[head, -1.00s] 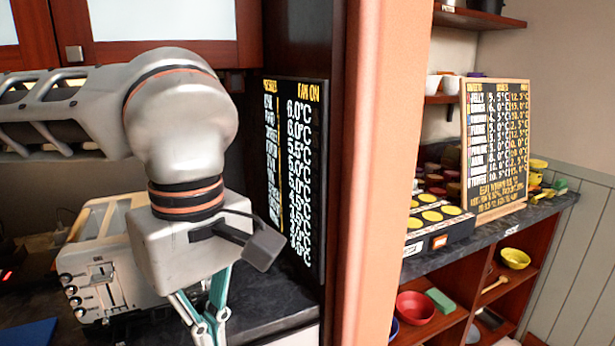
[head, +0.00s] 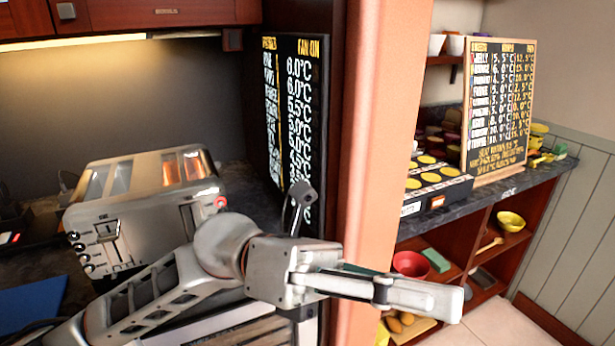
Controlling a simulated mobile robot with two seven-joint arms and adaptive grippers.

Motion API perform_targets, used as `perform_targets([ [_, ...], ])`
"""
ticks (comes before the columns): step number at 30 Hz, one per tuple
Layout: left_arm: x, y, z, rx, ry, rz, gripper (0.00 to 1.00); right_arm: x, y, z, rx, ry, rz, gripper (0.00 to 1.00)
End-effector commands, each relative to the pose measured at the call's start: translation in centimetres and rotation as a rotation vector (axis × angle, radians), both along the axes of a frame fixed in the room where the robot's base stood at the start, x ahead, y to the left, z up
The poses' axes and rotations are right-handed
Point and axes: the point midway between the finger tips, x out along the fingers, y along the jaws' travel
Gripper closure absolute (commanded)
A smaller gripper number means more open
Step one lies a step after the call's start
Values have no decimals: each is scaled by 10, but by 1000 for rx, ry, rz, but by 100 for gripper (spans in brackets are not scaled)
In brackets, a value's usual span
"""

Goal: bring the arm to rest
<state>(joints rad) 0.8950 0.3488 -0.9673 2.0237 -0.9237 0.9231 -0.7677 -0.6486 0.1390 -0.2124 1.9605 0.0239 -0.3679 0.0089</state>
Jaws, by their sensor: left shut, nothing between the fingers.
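My left arm comes in from the lower left and crosses the front of the counter. Its left gripper (head: 425,297) points to the right, in front of the orange pillar and the lower shelves. The fingers look closed together, with nothing seen between them. The gripper is apart from the toaster and hangs in front of the counter edge. My right gripper does not show in the head view.
A metal toaster (head: 150,205) stands on the dark counter behind the arm. A black temperature board (head: 293,120) leans beside the orange pillar (head: 380,130). A second board (head: 497,110) stands on the right counter above open shelves holding a red bowl (head: 410,264).

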Motion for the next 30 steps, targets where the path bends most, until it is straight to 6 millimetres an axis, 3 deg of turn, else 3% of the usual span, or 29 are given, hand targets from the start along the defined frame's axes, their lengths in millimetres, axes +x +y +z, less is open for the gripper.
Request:
perform_targets([
  [4,50,7,5,-99,335,114,100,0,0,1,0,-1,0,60],
  [7,89,19,-4,-156,564,190,100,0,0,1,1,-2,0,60],
  [11,142,43,-35,-225,866,293,100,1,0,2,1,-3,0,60],
  [13,168,59,-61,-259,1032,349,100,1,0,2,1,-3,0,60],
  [18,215,105,-152,-336,1436,490,100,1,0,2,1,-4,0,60],
  [21,227,134,-214,-378,1656,570,100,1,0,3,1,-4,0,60],
  [26,220,180,-315,-438,1977,692,100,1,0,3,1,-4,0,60],
  [30,191,218,-399,-489,2229,798,100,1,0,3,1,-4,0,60],
])
